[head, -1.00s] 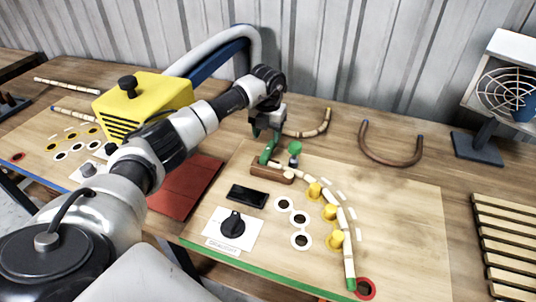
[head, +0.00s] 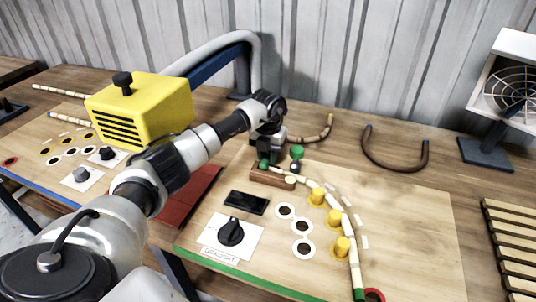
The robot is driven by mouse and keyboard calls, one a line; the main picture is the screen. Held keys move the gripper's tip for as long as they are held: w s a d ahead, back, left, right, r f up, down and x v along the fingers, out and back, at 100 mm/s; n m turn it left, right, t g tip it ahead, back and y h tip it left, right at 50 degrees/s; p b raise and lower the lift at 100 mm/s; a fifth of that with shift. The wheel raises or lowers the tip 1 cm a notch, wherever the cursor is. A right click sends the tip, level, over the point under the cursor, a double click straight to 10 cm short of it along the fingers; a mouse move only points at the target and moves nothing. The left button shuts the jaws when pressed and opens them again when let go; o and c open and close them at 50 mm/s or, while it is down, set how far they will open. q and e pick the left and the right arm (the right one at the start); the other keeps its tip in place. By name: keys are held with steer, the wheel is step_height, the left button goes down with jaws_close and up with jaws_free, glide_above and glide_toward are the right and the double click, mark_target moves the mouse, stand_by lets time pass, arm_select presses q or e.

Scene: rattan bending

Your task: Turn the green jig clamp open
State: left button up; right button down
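The green jig clamp (head: 264,163) stands at the left end of the brown wooden block (head: 271,178) on the pale jig board (head: 405,215). Only a small green part of it shows below my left gripper (head: 265,157); the rest is hidden behind the fingers. My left gripper points down at the clamp, at or against it. I cannot tell whether its fingers are closed on it. A green knob (head: 297,152) on a post stands just right of the gripper. A jointed pale rattan strip (head: 348,225) curves from the block past yellow pegs (head: 334,217). My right gripper is out of view.
A black dial (head: 231,232) and a dark flat display (head: 246,202) sit in front of the block. A yellow box (head: 142,110) stands left of my arm. A bent brown rod (head: 394,163), a fan (head: 507,92) and a slatted rack (head: 505,240) are at right.

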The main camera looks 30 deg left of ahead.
arm_select(q)
steer(key=shift+c, duration=0.5)
steer(key=shift+n, duration=0.4)
steer(key=shift+r+n+p, duration=0.1)
steer(key=shift+n+p, duration=0.2)
steer(key=shift+p, duration=0.05)
steer(key=n+p, duration=0.1)
steer(key=n, duration=0.3)
steer(key=shift+p, duration=0.4)
steer(key=n+p, duration=0.1)
steer(key=n, duration=0.2)
steer(key=shift+w+d+n+p, duration=0.1)
steer(key=shift+n+p, duration=0.25)
steer(key=shift+n, duration=0.05)
steer(key=n+p, duration=0.2)
steer(key=n, duration=0.3)
steer(key=shift+w+p, duration=0.1)
steer(key=shift+p, duration=0.25)
steer(key=shift+n+p, duration=0.8)
steer(key=shift+n, duration=1.3)
